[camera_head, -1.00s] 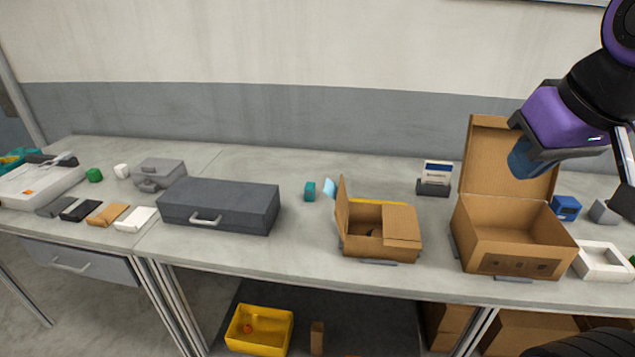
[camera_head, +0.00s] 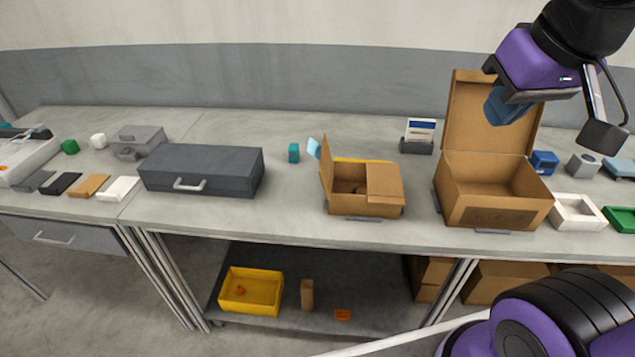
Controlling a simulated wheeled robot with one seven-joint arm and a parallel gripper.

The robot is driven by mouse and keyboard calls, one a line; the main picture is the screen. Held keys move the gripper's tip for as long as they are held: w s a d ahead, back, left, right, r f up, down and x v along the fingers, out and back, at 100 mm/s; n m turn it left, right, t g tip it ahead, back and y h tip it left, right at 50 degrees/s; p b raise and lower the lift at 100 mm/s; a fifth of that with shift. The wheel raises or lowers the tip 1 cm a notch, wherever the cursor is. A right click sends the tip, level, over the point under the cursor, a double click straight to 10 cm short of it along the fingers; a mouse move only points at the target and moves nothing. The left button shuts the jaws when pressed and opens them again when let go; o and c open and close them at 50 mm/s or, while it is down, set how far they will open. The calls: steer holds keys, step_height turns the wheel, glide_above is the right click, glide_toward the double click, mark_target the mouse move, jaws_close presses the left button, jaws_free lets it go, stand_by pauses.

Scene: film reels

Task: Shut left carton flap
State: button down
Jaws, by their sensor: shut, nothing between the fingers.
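The small brown carton (camera_head: 361,202) stands on the bench right of centre. Its left flap (camera_head: 327,170) stands up, close to vertical. Its right flap (camera_head: 384,183) lies folded over the right part of the opening. The left part of the opening is uncovered and its inside is dark. My gripper (camera_head: 506,108) is at the upper right, well above the bench and to the right of the carton, apart from it. Its blue fingers are together and empty, pointing down in front of the larger box's raised lid.
A larger open brown box (camera_head: 493,208) stands right of the carton, its lid (camera_head: 486,115) raised. A dark grey case (camera_head: 203,168) lies to the left. Bare bench separates case and carton.

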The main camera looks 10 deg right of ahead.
steer(key=w+a+f+n+g+h, duration=0.1)
steer(key=w+a+f+g+h, duration=0.15)
steer(key=w+f, duration=0.35)
steer(key=w+a+f+g+h, duration=0.2)
steer(key=w+a+f, duration=0.15)
steer(key=w, duration=0.35)
steer(key=w+a+f+n+g+h, duration=0.1)
steer(key=w+a+f+g+h, duration=0.1)
steer(key=w+a+f, duration=0.4)
steer(key=w+a+f+n+t+h, duration=0.3)
steer(key=a+f+t+h, duration=0.25)
steer(key=a+f, duration=0.4)
steer(key=w+a+f+n+t+h, duration=0.25)
steer(key=a+f+t+h, duration=0.3)
steer(key=a+f, duration=0.4)
steer(key=w+d+r, duration=0.2)
steer(key=w+d, duration=0.1)
steer(key=d, duration=0.9)
steer(key=shift+d, duration=0.25)
steer(key=shift+r+g, duration=0.1)
steer(key=shift+g, duration=0.25)
